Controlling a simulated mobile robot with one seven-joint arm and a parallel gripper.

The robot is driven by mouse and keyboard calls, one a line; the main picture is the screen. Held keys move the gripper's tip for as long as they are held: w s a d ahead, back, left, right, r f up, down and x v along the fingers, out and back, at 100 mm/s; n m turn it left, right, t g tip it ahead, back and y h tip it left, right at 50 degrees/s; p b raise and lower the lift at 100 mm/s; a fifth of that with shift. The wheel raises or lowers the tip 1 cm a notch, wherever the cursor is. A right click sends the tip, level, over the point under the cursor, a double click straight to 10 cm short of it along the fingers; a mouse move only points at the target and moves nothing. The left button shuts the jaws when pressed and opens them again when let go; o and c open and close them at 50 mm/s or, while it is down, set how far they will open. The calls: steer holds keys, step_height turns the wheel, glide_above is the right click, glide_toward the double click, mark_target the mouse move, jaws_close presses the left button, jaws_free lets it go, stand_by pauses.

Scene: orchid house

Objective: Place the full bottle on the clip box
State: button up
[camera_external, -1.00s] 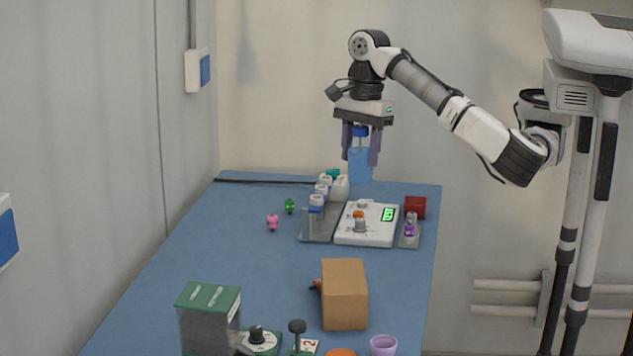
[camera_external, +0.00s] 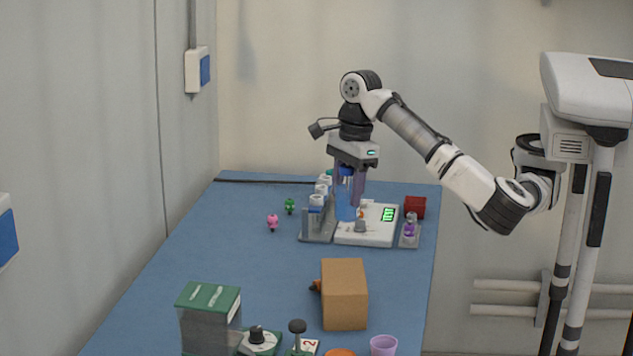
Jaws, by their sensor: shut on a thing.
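My gripper (camera_external: 348,192) points down near the far end of the blue table, shut on a blue bottle (camera_external: 346,208) with a blue cap. The bottle is upright, with its lower end by the left part of a white scale (camera_external: 364,239) and the grey rack (camera_external: 318,234). I cannot tell whether it touches either one. A clear box with a green lid (camera_external: 208,298), which looks like the clip box, stands at the near left of the table.
A brown box (camera_external: 344,295) stands mid-table. A red box (camera_external: 415,207) and a small tray with a purple item (camera_external: 410,229) sit right of the scale. Pink (camera_external: 272,222) and green (camera_external: 290,206) figures stand left. A purple cup (camera_external: 383,345) is near. The left-middle table is clear.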

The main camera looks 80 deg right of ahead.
step_height(320, 180, down, 11)
steer(key=shift+f+p, duration=0.2)
steer(key=shift+p, duration=0.15)
steer(key=shift+f, duration=0.1)
steer(key=o, duration=1.2)
steer(key=r, duration=0.4)
steer(key=s+r, duration=0.1)
steer(key=r, duration=0.3)
steer(key=d+r, duration=0.1)
steer(key=r, duration=0.3)
steer(key=shift+s+d+b, duration=0.1)
steer(key=shift+s+b, duration=0.05)
steer(key=shift+b, duration=0.25)
